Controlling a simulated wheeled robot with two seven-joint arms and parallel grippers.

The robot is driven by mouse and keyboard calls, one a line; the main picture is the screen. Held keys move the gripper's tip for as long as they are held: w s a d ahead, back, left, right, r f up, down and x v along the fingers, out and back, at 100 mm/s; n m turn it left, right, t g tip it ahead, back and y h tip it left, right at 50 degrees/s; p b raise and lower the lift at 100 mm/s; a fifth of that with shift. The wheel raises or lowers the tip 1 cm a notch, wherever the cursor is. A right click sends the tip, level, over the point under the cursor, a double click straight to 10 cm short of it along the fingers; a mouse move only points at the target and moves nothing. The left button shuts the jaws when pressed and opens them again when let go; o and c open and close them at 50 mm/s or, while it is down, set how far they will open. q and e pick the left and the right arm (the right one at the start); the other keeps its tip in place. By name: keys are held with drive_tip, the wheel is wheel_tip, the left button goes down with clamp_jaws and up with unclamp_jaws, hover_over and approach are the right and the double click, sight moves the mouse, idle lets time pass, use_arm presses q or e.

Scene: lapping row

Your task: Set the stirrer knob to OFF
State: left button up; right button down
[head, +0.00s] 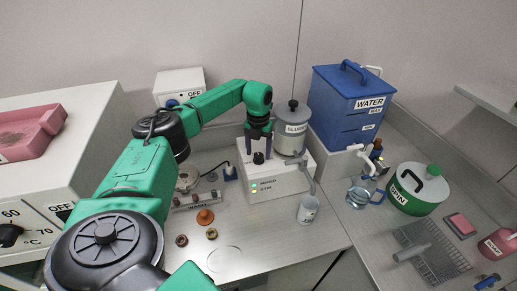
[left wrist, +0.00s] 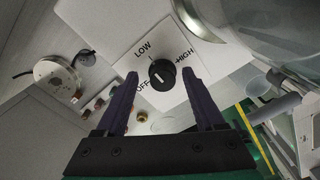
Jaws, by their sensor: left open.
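The stirrer knob (left wrist: 162,74) is black and round, on a white plate marked LOW, HIGH and OFF. A short white line on it points to the lower left in the left wrist view, roughly to the OFF side; I cannot tell exactly which mark it meets. In the head view the knob (head: 258,158) is on top of the white stirrer box (head: 277,184). My left gripper (left wrist: 160,74) is open, pointing down, one finger on each side of the knob with gaps between. It also shows over the box in the head view (head: 258,150). My right gripper is out of view.
A grey slurry pot (head: 292,128) stands close behind the knob at right. A blue water tank (head: 347,108) is farther right. A white cup (head: 308,209) stands before the box. Small orange and brass parts (head: 205,217) lie at left. The front bench is mostly clear.

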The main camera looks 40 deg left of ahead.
use_arm(q)
drive_tip(key=shift+s+d+f, duration=0.1)
drive_tip(key=shift+d+f, duration=0.05)
drive_tip(key=shift+f, duration=0.05)
drive_tip(key=shift+s+d, duration=0.15)
drive_tip(key=shift+r, duration=0.1)
drive_tip(key=shift+c, duration=0.7)
clamp_jaws()
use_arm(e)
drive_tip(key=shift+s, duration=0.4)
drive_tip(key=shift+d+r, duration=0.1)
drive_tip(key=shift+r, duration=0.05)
